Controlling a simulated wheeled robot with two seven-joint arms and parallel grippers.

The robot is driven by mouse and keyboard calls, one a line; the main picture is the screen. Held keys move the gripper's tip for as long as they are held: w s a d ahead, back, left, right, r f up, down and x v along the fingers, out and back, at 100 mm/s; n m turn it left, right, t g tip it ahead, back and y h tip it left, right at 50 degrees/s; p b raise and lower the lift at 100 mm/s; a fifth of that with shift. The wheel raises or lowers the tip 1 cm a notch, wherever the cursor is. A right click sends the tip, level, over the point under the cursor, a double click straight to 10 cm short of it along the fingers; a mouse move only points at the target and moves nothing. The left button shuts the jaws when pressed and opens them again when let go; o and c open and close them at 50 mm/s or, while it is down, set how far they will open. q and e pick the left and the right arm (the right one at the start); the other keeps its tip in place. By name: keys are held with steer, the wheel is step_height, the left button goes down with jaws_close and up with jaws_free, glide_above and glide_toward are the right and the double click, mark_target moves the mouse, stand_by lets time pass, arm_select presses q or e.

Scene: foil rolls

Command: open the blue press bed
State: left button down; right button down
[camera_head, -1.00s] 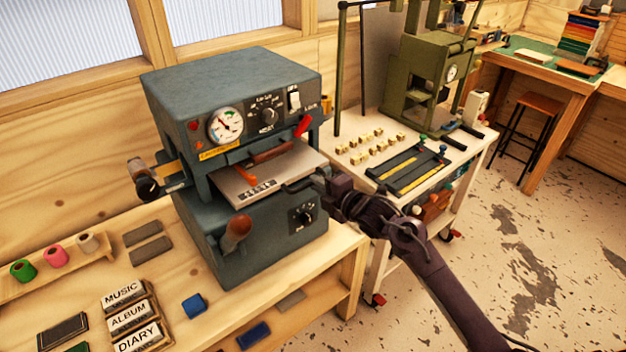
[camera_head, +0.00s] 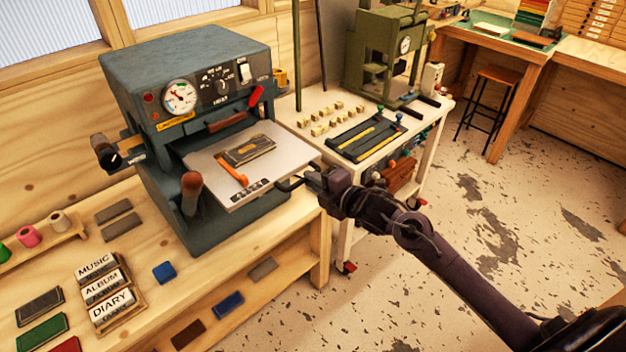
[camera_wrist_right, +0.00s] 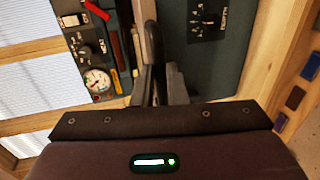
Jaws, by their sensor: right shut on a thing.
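The blue-grey press (camera_head: 190,75) stands on the wooden bench at the left in the head view. Its flat metal bed (camera_head: 205,160) is slid well out toward the front right, with a small dark block (camera_head: 249,150) and an orange-handled part (camera_head: 231,171) on it. My right gripper (camera_head: 318,181) is at the bed's front right corner, shut on the dark bed handle (camera_head: 290,184). In the right wrist view the handle (camera_wrist_right: 152,45) runs between the fingers, and the press gauge (camera_wrist_right: 97,80) shows at left. My left gripper is not in view.
A white cart (camera_head: 345,162) with a green press (camera_head: 385,60) stands to the right.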

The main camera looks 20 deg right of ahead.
steer(key=c, duration=1.5)
jaws_free()
steer(key=shift+o, duration=0.2)
steer(key=shift+s, duration=0.1)
steer(key=b+v, duration=0.2)
steer(key=v, duration=0.5)
steer(key=shift+s, duration=0.35)
steer(key=shift+d, duration=0.15)
